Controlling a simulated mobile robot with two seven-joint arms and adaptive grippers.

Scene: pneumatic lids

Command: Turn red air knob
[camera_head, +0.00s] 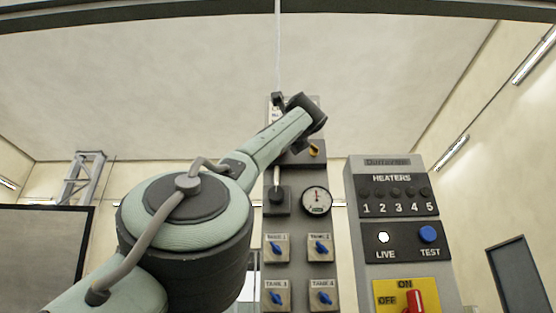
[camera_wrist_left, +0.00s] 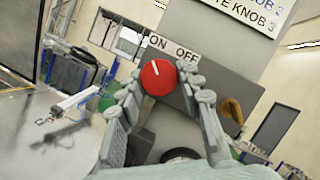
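The red air knob (camera_wrist_left: 158,78) is a round red dial with a white mark, on the grey panel below a white ON/OFF plate (camera_wrist_left: 174,48). Its mark points up towards the ON side. My left gripper (camera_wrist_left: 163,77) is open, with one finger on each side of the knob. I cannot tell whether the fingertips touch it. In the head view the left gripper (camera_head: 300,112) is at the top of the tall grey panel (camera_head: 298,222), and the arm and gripper hide the red knob. My right gripper is not in view.
A yellow knob (camera_wrist_left: 232,110) sits close to the right finger. Below on the panel are a round gauge (camera_head: 316,201) and several blue tank knobs (camera_head: 320,247). A heaters panel (camera_head: 392,190) with a red switch (camera_head: 415,301) stands at the right.

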